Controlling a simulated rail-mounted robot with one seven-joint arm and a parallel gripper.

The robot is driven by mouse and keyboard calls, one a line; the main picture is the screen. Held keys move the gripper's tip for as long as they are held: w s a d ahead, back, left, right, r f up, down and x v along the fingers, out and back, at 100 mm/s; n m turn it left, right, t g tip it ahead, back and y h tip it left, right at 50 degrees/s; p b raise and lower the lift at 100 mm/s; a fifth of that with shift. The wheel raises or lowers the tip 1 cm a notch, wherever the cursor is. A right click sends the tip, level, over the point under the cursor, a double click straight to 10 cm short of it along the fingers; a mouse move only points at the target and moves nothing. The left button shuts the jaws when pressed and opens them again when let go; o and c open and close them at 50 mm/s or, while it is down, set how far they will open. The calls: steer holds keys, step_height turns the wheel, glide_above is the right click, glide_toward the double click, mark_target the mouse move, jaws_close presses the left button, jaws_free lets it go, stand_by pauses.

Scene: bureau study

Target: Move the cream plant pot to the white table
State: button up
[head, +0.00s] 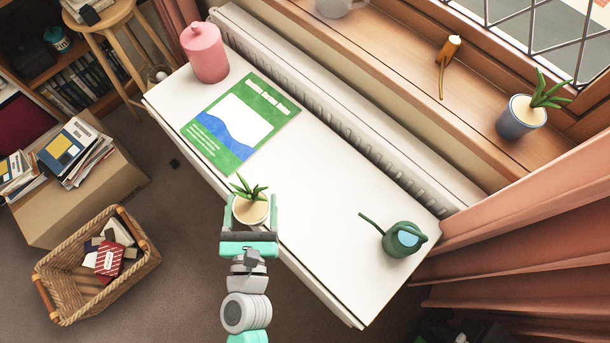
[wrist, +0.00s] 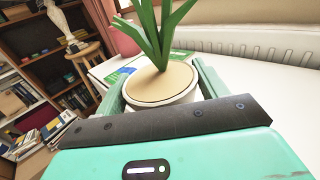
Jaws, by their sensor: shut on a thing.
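The cream plant pot (head: 250,210) holds a small green spiky plant and is between the fingers of my gripper (head: 249,214). In the wrist view the pot (wrist: 165,88) is upright, with a finger on each side of it. My gripper is shut on it. The white table (head: 300,215) runs diagonally below a window sill, and the pot is at its near long edge in the head view. I cannot tell whether the pot's base touches the table, as the gripper hides it.
On the table are a pink canister (head: 205,55), a green and blue booklet (head: 240,122) and a green watering can (head: 403,240). The table is clear between booklet and watering can. A blue-grey pot (head: 521,118) stands on the sill. A wicker basket (head: 95,270) is on the floor.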

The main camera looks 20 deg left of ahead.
steer(key=w+b, duration=0.1)
steer(key=w, duration=0.3)
steer(key=w+d+f, duration=0.1)
steer(key=w, duration=0.4)
steer(key=w+b, duration=0.1)
steer(key=w, duration=0.4)
steer(key=shift+w+d+f+b, duration=0.2)
steer(key=shift+w+d+b, duration=0.05)
steer(key=shift+d+b, duration=0.1)
steer(key=f+b, duration=0.1)
steer(key=w+f+b, duration=0.1)
steer(key=b, duration=0.1)
steer(key=f+b, duration=0.1)
steer(key=shift+w+f, duration=0.3)
steer(key=shift+f, duration=0.1)
steer(key=shift+s+d, duration=0.1)
steer(key=shift+r, duration=0.2)
steer(key=shift+f, duration=0.2)
steer(key=o, duration=1.2)
